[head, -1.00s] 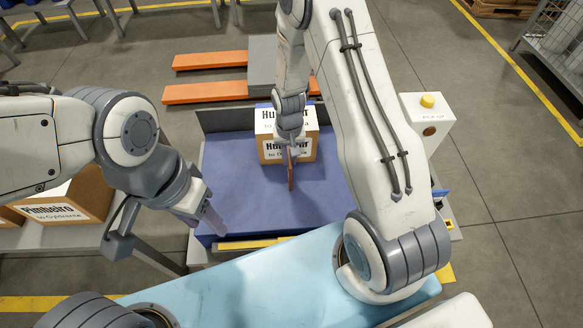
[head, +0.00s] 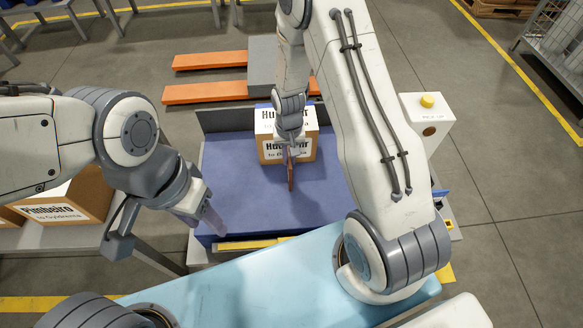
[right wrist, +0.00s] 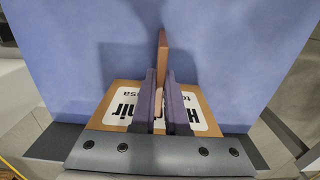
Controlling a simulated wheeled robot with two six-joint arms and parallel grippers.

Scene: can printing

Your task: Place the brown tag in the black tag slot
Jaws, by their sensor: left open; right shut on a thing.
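The brown tag (head: 291,174) is a thin upright piece held over the blue surface in the head view. My right gripper (head: 291,152) is shut on it. In the right wrist view the tag (right wrist: 162,52) sticks out past the two purple-grey fingers of the same gripper (right wrist: 160,76). The gripper hangs in front of the labelled cardboard box (head: 290,150) and partly hides its print. My left gripper (head: 206,214) is open and empty at the left edge of the blue surface. I cannot make out a black tag slot in either view.
The box stands at the back of the blue-topped table (head: 238,185). A white post (head: 425,118) with a yellow button (head: 427,101) stands to the right. Another box (head: 72,200) is at the far left. The blue surface around the tag is clear.

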